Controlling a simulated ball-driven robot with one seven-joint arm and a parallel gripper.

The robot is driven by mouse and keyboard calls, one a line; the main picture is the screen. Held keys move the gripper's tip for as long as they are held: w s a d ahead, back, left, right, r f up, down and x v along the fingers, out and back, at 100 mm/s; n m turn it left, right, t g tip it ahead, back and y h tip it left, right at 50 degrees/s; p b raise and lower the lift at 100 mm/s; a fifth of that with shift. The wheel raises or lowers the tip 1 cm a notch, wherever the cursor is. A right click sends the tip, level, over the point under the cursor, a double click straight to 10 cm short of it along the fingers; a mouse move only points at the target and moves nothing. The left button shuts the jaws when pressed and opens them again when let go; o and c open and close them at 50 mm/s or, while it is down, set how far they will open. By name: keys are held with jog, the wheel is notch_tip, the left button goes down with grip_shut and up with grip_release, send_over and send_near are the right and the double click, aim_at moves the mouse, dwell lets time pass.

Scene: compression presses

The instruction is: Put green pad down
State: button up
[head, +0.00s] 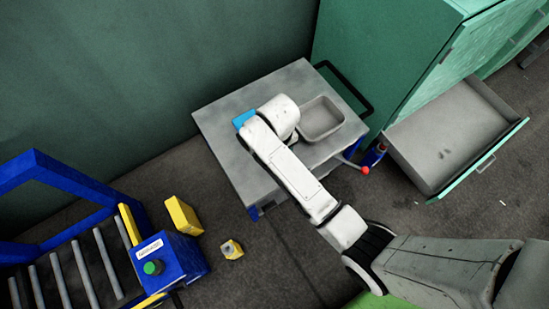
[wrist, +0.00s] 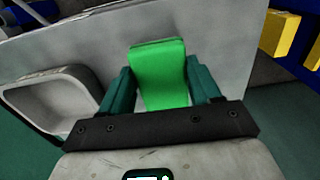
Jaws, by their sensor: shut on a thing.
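The green pad (wrist: 160,70) stands between the two teal fingers of my gripper (wrist: 158,72) in the wrist view. My gripper is shut on it. Behind the pad is the grey top of a table (wrist: 215,40), which also shows in the head view (head: 222,112). In the head view my white arm reaches over this table; the wrist end hides the gripper and the pad. I cannot tell whether the pad touches the tabletop.
A red-tipped lever (head: 364,170) is at the right corner. An open drawer (head: 450,135) juts out at right. A blue-framed roller conveyor (head: 80,265) stands at left.

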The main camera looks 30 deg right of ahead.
jog(key=shift+w+a+f, duration=0.15)
jog(key=shift+w+f, duration=0.2)
jog(key=shift+f, duration=0.1)
jog(key=shift+w+f+b, duration=0.2)
jog(key=shift+f+b, duration=0.5)
jog(key=shift+f, duration=1.05)
jog(key=shift+f, duration=0.1)
jog(key=o, duration=1.1)
